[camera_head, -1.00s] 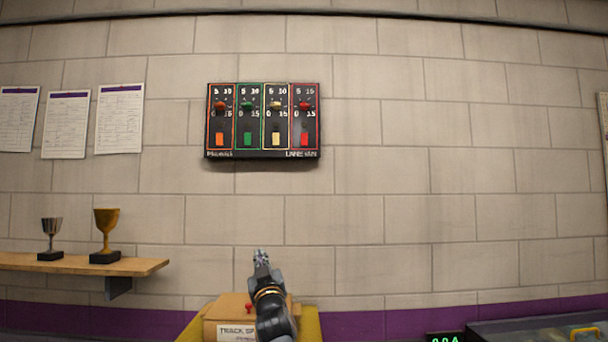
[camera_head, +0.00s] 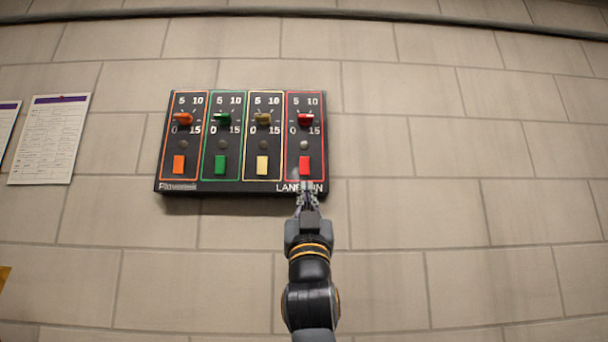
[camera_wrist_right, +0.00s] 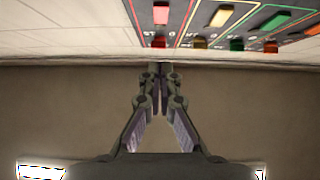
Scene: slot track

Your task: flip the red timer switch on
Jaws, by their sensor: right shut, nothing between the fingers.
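The red timer switch (camera_head: 305,166) is a red rectangular rocker at the lower right of the dark wall panel (camera_head: 242,188), below a red knob (camera_head: 305,119). In the right wrist view the gripper tips (camera_wrist_right: 160,68) are together below the panel. I cannot tell whether they touch it. My left gripper is not in view.
Orange (camera_head: 179,165), green (camera_head: 220,164) and yellow (camera_head: 262,166) switches sit left of the red one, each under its own knob. Bare block wall lies right of and below the panel. A paper sheet (camera_head: 48,138) hangs at left.

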